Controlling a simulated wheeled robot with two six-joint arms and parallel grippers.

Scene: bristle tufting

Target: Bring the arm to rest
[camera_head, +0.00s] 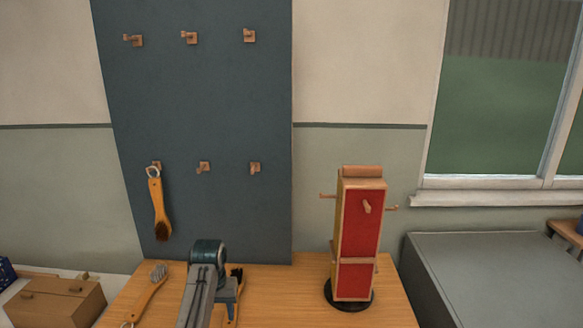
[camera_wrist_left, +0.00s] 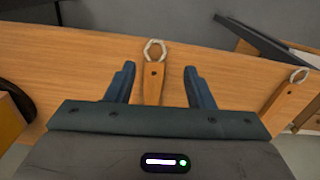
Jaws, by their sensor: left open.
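My left gripper (camera_head: 227,292) is low over the wooden table in the head view. In the left wrist view its two fingers (camera_wrist_left: 159,68) are spread and empty. A brush handle with a metal ring (camera_wrist_left: 154,80) shows between and beyond them, apart from both. In the head view this dark-bristled brush (camera_head: 238,271) is mostly hidden by my left arm. A second brush (camera_head: 150,294) lies to the left on the table; a ringed handle (camera_wrist_left: 284,100) shows at right in the wrist view. My right gripper is in neither view.
A brush (camera_head: 159,207) hangs from a lower-left hook on the blue board (camera_head: 215,100); the other hooks are empty. A red pegged stand (camera_head: 359,235) is on the table (camera_head: 290,290) at right. A cardboard box (camera_head: 60,300) is at left, a grey surface (camera_head: 490,280) at right.

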